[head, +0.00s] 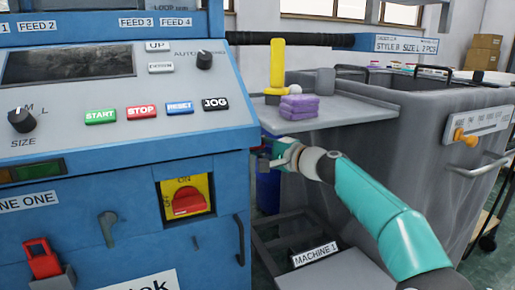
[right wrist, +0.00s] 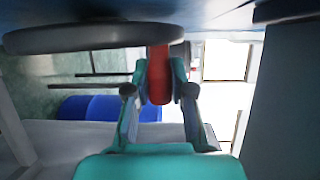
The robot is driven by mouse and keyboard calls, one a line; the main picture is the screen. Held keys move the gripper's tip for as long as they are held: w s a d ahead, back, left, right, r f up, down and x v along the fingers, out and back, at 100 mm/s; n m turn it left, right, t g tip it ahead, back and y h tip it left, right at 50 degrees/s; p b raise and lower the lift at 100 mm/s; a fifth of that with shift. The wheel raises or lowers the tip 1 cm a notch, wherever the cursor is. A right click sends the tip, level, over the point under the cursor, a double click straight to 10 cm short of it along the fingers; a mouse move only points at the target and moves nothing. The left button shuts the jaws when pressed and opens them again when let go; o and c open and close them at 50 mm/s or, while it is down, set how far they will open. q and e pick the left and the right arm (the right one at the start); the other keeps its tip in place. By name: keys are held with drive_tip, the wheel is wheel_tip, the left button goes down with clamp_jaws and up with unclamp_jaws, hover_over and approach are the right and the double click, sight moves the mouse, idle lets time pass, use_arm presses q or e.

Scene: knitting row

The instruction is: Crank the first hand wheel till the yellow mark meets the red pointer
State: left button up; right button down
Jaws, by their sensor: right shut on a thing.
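The grey hand wheel (right wrist: 85,38) shows edge-on at the top of the right wrist view. Its red crank handle (right wrist: 158,72) hangs down between the fingers of my right gripper (right wrist: 159,85), which is shut on it. In the head view, my right gripper (head: 272,157) is at the right side of the blue machine (head: 215,140), and the wheel is mostly hidden there. I cannot make out the yellow mark or the red pointer in either view. My left gripper is not in view.
A grey shelf (head: 345,112) with purple folded cloth (head: 299,107) and a yellow upright object (head: 277,65) is just above my right gripper. A large grey bin (head: 420,140) stands to the right. A red switch on a yellow plate (head: 187,197) is on the machine front.

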drive_tip(key=shift+a+f, duration=0.1)
drive_tip(key=shift+f, duration=0.45)
drive_tip(key=c, duration=1)
unclamp_jaws()
drive_tip(key=shift+w, duration=0.1)
drive_tip(key=shift+r, duration=0.15)
drive_tip(key=shift+r, duration=0.1)
drive_tip(key=shift+s+d+r, duration=0.1)
drive_tip(key=shift+s+d, duration=0.3)
drive_tip(key=shift+d, duration=0.05)
drive_tip(key=v, duration=1.1)
